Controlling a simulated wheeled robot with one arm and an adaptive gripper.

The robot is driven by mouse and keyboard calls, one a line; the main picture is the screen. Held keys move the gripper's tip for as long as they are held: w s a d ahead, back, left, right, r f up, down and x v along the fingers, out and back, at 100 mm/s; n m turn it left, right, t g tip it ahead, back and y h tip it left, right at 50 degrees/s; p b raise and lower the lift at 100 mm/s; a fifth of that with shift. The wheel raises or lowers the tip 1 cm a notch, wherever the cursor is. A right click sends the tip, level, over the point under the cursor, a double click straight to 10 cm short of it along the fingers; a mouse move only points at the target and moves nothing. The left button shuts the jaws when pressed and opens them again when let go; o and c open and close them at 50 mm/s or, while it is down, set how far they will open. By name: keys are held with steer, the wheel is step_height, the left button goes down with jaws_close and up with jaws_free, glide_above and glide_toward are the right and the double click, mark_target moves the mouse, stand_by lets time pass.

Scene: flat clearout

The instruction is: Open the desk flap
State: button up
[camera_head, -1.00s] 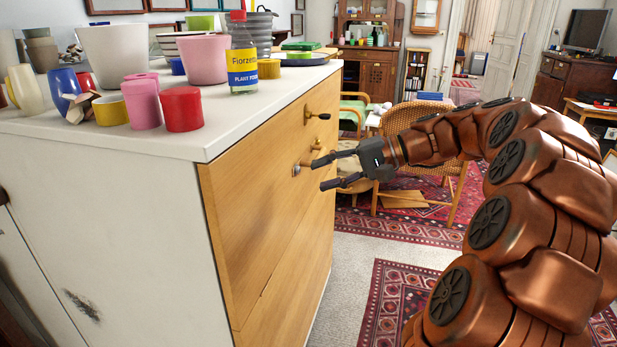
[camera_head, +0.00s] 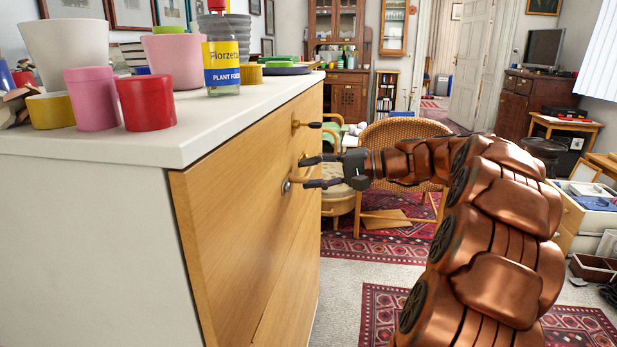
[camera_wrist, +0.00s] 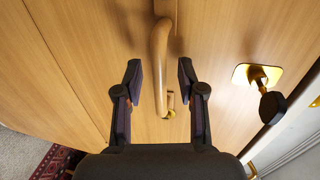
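The desk flap (camera_head: 235,180) is a light wooden front panel below the white top, and it looks closed. A curved wooden handle (camera_wrist: 159,50) stands out from it; part of the handle (camera_head: 297,180) also shows in the head view beside my fingers. My gripper (camera_head: 310,172) is at the handle, pointing at the panel. In the wrist view, my gripper (camera_wrist: 159,72) is open, with one finger on each side of the handle and gaps between. A dark-headed key (camera_wrist: 271,106) sits in a brass plate to the right; the key (camera_head: 314,125) is above my gripper in the head view.
The desk's white top (camera_head: 190,137) holds several pots, including a red pot (camera_head: 147,103), and a plant food bottle (camera_head: 222,65). A wicker chair (camera_head: 403,135) stands behind my gripper. Patterned rugs (camera_head: 385,310) and bare carpet (camera_head: 345,280) lie right of the desk.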

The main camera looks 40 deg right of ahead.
steer(key=shift+w+a+f, duration=0.1)
steer(key=shift+w+a, duration=0.2)
steer(key=shift+w, duration=0.05)
jaws_close()
stand_by(0.6)
